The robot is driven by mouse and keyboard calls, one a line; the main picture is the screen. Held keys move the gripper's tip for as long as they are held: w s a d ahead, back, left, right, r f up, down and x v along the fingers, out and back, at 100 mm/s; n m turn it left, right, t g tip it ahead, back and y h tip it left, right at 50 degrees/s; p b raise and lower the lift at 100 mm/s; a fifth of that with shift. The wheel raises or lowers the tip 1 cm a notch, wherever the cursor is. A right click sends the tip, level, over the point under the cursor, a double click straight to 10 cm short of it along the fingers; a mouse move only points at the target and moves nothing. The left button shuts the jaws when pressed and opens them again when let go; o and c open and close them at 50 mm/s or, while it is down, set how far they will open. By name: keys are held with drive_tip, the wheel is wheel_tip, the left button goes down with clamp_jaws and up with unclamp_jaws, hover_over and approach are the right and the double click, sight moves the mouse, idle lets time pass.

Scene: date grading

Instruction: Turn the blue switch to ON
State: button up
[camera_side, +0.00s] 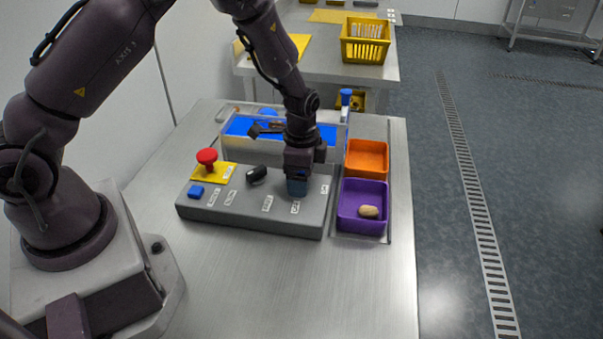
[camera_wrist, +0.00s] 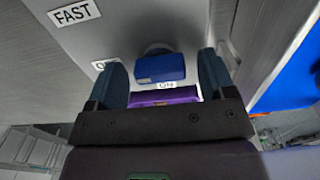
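The blue switch (camera_wrist: 160,68) shows in the wrist view on the grey control panel (camera_wrist: 120,30). It lies between the two fingers of my gripper (camera_wrist: 162,62), with a gap visible on each side. The gripper is open and holds nothing. An ON label (camera_wrist: 166,86) shows just below the switch in that view; another label (camera_wrist: 104,64) beside the left finger is partly covered. In the side view my gripper (camera_side: 297,188) points down at the right part of the panel (camera_side: 250,219), and its fingers hide the switch.
The panel also carries a red mushroom button (camera_side: 207,157), a small blue button (camera_side: 196,191) and a black knob (camera_side: 257,174). A blue conveyor belt (camera_side: 240,125) runs behind. An orange tray (camera_side: 366,145) and a purple tray (camera_side: 349,195) holding a date (camera_side: 369,211) stand right. The front table is clear.

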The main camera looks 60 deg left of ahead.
drive_tip(key=c, duration=0.9)
drive_tip(key=shift+o, duration=0.2)
